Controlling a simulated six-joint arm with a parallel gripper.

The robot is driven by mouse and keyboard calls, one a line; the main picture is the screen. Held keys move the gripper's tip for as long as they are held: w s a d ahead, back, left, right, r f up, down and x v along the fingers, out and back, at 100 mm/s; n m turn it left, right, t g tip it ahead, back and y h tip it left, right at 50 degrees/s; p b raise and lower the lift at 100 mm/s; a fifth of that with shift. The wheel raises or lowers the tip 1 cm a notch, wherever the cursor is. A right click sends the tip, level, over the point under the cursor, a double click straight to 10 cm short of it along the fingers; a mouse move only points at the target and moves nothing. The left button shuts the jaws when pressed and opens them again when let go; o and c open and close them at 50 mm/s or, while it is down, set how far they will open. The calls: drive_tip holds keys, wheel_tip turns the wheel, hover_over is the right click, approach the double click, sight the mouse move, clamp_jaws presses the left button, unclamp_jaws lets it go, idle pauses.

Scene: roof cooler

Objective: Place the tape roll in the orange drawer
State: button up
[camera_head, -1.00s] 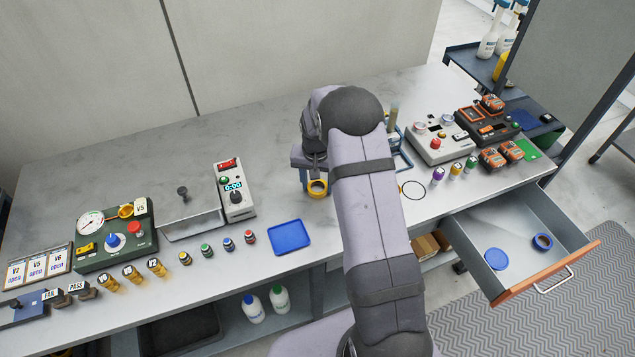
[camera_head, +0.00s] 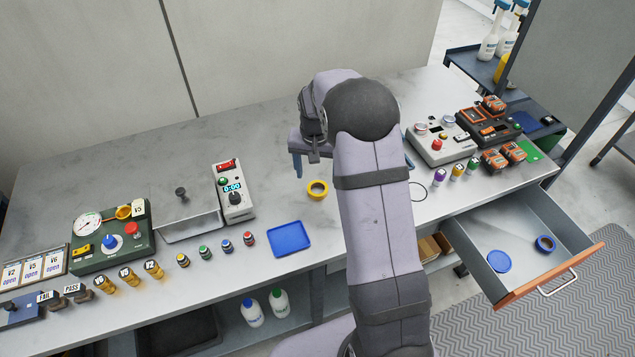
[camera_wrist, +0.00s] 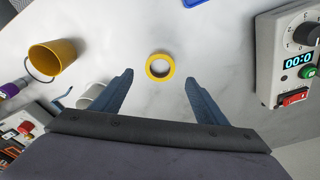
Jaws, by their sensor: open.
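The yellow tape roll (camera_head: 309,190) lies flat on the grey bench, just in front of my gripper. My gripper (camera_head: 305,165) is open and empty above the bench, behind the roll. In the wrist view the tape roll (camera_wrist: 149,66) shows ahead of and between the two spread fingers (camera_wrist: 157,82), touching neither. The orange-fronted drawer (camera_head: 553,276) at the right is pulled open. Inside it lie a blue disc (camera_head: 499,261) and a dark blue ring (camera_head: 553,244).
A blue tray (camera_head: 289,238) and a timer box (camera_head: 233,191) stand left of the roll. A yellow cup (camera_wrist: 52,60) shows in the wrist view. A control box (camera_head: 440,141) and several batteries stand at the right end. Bench around the roll is mostly clear.

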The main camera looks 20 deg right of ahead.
wheel_tip(320, 180, up, 6)
drive_tip(key=b, duration=0.1)
drive_tip(key=s+a+n, duration=0.3)
drive_tip(key=s+a, duration=0.2)
drive_tip(key=s, duration=0.6)
drive_tip(key=shift+s+a, duration=0.2)
drive_tip(key=shift+s, duration=0.15)
drive_tip(key=shift+o, duration=0.4)
drive_tip(key=s+a+f+n, duration=0.1)
drive_tip(key=s, duration=0.6)
drive_tip(key=s+a+f+n+g, duration=0.1)
drive_tip(key=s+a+n, duration=0.1)
drive_tip(key=s, duration=0.6)
drive_tip(key=shift+s+a+f+y, duration=0.25)
drive_tip(key=shift+a+f+y, duration=0.05)
drive_tip(key=shift+f+y, duration=0.1)
drive_tip(key=shift+w+n, duration=0.1)
drive_tip(key=shift+n, duration=0.2)
